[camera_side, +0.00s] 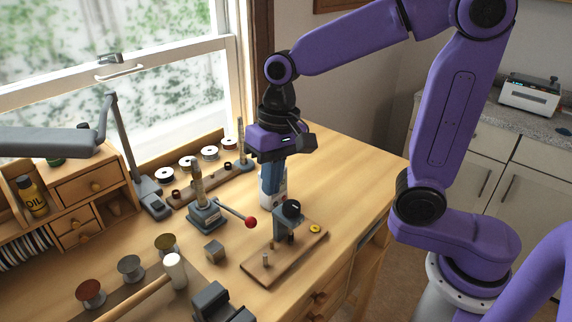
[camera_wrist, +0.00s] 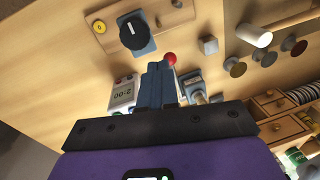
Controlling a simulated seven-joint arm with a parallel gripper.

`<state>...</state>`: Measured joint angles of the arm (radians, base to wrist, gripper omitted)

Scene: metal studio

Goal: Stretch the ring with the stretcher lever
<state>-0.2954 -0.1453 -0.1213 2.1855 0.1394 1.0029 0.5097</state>
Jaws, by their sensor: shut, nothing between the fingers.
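The ring stretcher (camera_side: 206,217) has a blue-grey base and an upright tapered post, left of my gripper in the side view. Its lever (camera_side: 232,210) slants out to the right and ends in a red ball (camera_side: 251,222). My gripper (camera_side: 271,200) points down, shut and empty, to the right of the red ball. In the wrist view, the red ball (camera_wrist: 170,58) shows just past the tips of my fingers (camera_wrist: 158,66), and part of the base (camera_wrist: 192,84) shows right of them. I cannot make out a ring on the post.
A wooden board (camera_side: 262,272) carries a device with a black knob (camera_side: 291,208) and a yellow disc (camera_side: 315,229), close in front of my gripper. A white device with a display (camera_wrist: 122,96) stands beside my fingers. A small metal block (camera_side: 214,250) and a mallet (camera_side: 173,268) lie nearer the front.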

